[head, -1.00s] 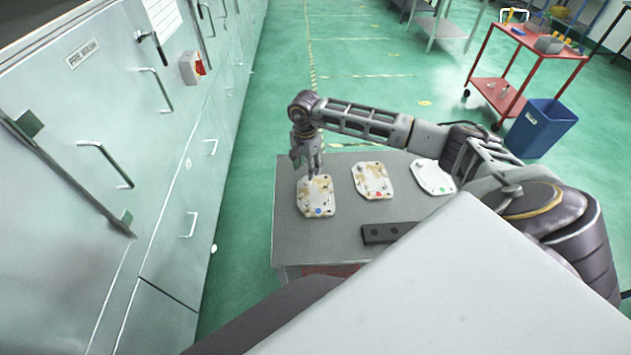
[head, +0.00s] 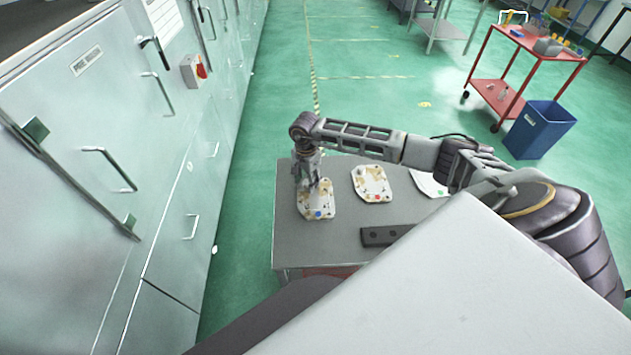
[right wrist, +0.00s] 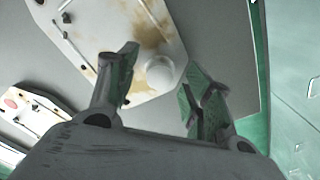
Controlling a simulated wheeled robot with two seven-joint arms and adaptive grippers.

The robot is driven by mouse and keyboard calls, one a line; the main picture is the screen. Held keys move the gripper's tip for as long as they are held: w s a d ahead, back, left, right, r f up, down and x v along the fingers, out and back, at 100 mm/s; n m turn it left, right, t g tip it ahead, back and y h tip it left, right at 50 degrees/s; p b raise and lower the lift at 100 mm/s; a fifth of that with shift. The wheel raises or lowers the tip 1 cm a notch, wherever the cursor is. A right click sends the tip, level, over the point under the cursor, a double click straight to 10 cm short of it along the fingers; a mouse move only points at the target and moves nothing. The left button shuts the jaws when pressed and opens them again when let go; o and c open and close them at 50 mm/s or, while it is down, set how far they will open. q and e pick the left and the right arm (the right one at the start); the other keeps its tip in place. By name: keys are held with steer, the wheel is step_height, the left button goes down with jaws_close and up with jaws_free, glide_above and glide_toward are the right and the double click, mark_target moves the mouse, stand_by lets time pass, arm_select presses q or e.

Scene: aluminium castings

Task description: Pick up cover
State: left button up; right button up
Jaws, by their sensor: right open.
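Three pale covers with coloured dots and brown stains lie on a grey-topped table. The left cover (head: 317,206) has a blue dot, the middle cover (head: 371,182) a red one. The right cover (head: 430,184) is partly hidden behind my right arm. My right gripper (head: 309,186) points down over the far part of the left cover. In the right wrist view, my open right gripper (right wrist: 160,84) has its fingers either side of a round boss on the stained cover (right wrist: 115,25). I cannot tell whether the fingers touch it. My left gripper is not in view.
A dark bar with holes (head: 382,236) lies on the table (head: 335,245) in front of the middle cover. Grey cabinets (head: 150,180) stand at left. A blue bin (head: 540,130) and a red trolley (head: 520,75) stand at right. Green floor lies behind the table.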

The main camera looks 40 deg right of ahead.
jaws_close()
steer(key=shift+r, duration=0.15)
step_height(320, 180, up, 10)
steer(key=b, duration=0.2)
stand_by(0.7)
stand_by(0.4)
